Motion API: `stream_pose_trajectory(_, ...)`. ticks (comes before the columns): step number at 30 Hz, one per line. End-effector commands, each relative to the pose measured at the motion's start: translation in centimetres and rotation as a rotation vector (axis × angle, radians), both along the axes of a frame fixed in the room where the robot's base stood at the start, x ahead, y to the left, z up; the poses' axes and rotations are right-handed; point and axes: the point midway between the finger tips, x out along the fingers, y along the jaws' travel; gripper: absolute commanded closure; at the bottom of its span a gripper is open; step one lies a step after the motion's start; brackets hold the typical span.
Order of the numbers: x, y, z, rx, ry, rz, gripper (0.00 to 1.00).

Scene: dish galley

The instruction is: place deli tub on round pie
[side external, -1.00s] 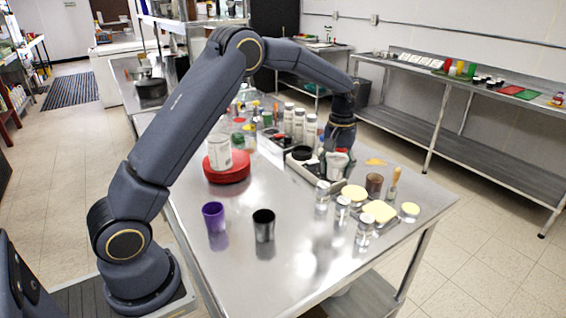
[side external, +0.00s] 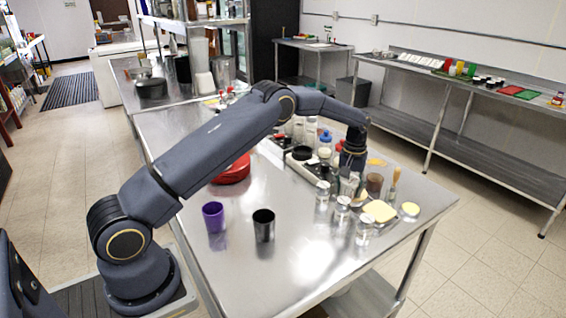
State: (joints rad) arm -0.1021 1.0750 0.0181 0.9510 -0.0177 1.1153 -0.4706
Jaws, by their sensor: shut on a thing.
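My gripper (side external: 350,186) is shut on a small, pale, see-through object that I take to be the deli tub (side external: 347,187). The fingers and the arm hide part of it, and its outline is hard to make out. The round pie (side external: 361,200) is a pale yellow disc on the steel table. It is mostly hidden behind the gripper and the held tub, which are right at it in this view. I cannot tell whether the tub touches the pie.
Several clear jars (side external: 342,209) stand close in front. A yellow square (side external: 380,211), a smaller yellow disc (side external: 410,209), a brown cup (side external: 374,184) and a brush (side external: 394,184) are to the right. Purple (side external: 213,217) and black (side external: 263,225) cups stand left.

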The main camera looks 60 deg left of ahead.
Motion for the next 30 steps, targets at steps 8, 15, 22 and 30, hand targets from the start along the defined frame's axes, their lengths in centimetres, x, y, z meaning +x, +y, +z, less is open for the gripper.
stream_pose_trajectory(8,0.0,0.0,-0.3,0.0,0.0,0.0,0.31)
stream_pose_trajectory(15,0.0,0.0,-0.3,0.0,0.0,0.0,0.15)
stream_pose_trajectory(22,0.0,0.0,-0.2,0.0,0.0,0.0,0.15)
stream_pose_trajectory(30,0.1,0.0,3.9,0.001,-0.004,0.0,0.15)
